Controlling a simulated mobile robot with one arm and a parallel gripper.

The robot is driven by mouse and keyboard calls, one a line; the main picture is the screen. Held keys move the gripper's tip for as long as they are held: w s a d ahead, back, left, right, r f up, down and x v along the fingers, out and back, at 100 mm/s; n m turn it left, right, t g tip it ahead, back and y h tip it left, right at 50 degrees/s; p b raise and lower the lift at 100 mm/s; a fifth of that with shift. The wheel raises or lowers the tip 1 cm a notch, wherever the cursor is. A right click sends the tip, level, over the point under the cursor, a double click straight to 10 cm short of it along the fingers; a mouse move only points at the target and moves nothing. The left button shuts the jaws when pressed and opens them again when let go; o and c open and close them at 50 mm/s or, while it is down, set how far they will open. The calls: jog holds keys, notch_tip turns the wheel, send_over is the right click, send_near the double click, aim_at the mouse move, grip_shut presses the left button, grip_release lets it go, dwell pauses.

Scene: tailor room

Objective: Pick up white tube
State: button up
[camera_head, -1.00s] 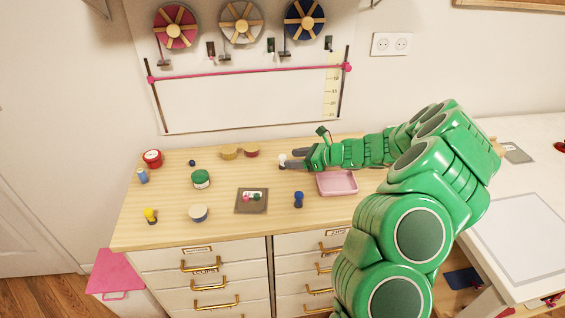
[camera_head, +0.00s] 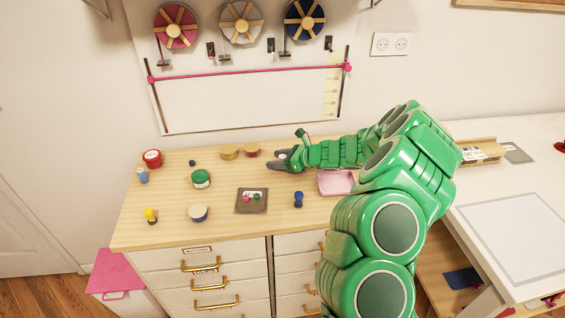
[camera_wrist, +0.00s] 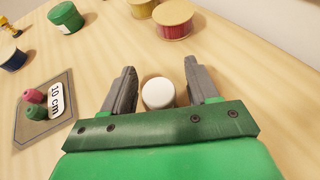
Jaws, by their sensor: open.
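The white tube (camera_wrist: 158,93) stands on the wooden counter and shows its round white top in the wrist view. My gripper (camera_wrist: 160,80) is open, with one grey finger on each side of the tube. The tube sits deep between the fingers, close to the palm, with a small gap to the left finger; contact on the right is hard to tell. In the head view my gripper (camera_head: 279,158) reaches left along the back of the counter, and the white tube (camera_head: 284,155) is mostly hidden by the fingers.
A pink tray (camera_head: 336,190) lies under my arm, and a blue spool (camera_head: 298,199) stands left of it. Yellow (camera_head: 229,152) and red (camera_head: 251,150) round containers stand just beyond my gripper. The counter's front is mostly free.

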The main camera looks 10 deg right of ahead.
jog(key=c, duration=1)
jog(key=shift+r, duration=0.1)
